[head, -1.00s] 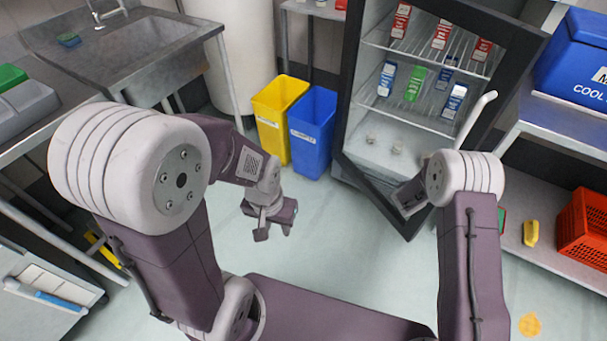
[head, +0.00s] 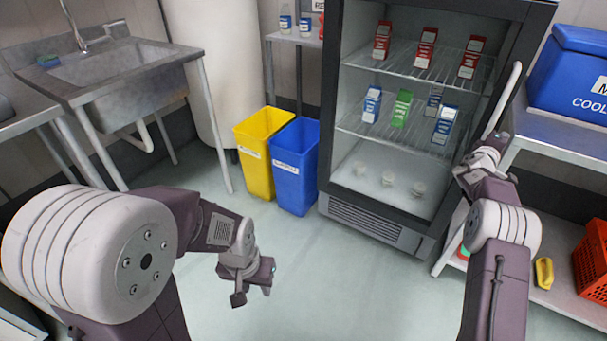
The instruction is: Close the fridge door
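The fridge (head: 372,222) stands at centre right, its shelves of cartons and cups visible through the front. Its door (head: 521,60) has a dark frame and a pale upright handle (head: 505,95) on the right side. The door looks flush or nearly flush with the body; I cannot tell whether a small gap remains. My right gripper (head: 483,157) is at the lower end of the handle, close to the door's right edge. Contact and its fingers are unclear. My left gripper (head: 252,290) is open and empty over the floor, in front of the bins and apart from the fridge.
A yellow bin (head: 256,165) and a blue bin (head: 294,170) stand left of the fridge. A metal shelf (head: 560,135) with a blue cooler (head: 570,75) is close on the right. An orange crate (head: 592,260) sits lower right. The floor before the fridge is clear.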

